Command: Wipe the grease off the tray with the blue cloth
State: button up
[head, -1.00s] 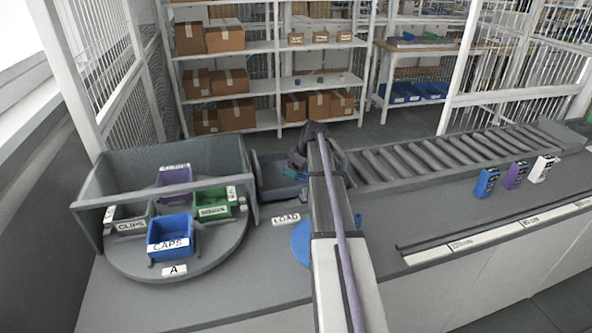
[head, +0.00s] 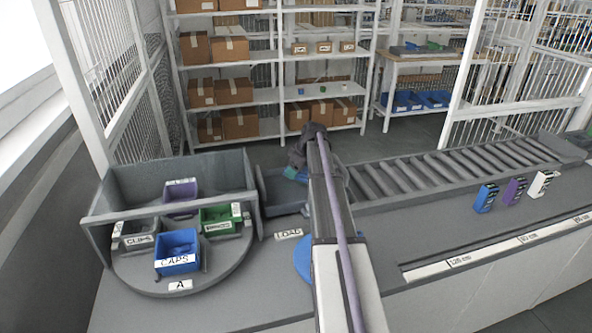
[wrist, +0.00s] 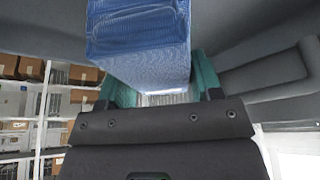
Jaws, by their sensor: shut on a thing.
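My gripper (head: 296,175) is over the far side of a grey tray (head: 275,207) behind the LOAD label. In the wrist view my gripper (wrist: 160,88) has its teal fingers on either side of a folded blue cloth (wrist: 140,45) and is shut on it. The cloth can hardly be made out in the head view, where my gripper and arm cover it. My arm also hides the tray's right part. I cannot make out grease on the part of the tray that shows, nor whether the cloth touches it.
A turntable (head: 225,270) with several labelled bins and a grey guard stands left. A roller conveyor (head: 450,172) runs right. A blue round thing (head: 302,258) is partly behind my arm. Blue, purple and white boxes (head: 514,192) stand on the right counter.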

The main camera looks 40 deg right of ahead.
jog(key=shift+r+p, duration=0.35)
jog(key=shift+r, duration=0.45)
notch_tip(320, 180, up, 3)
jog(key=p, duration=0.3)
jog(key=shift+r, duration=0.1)
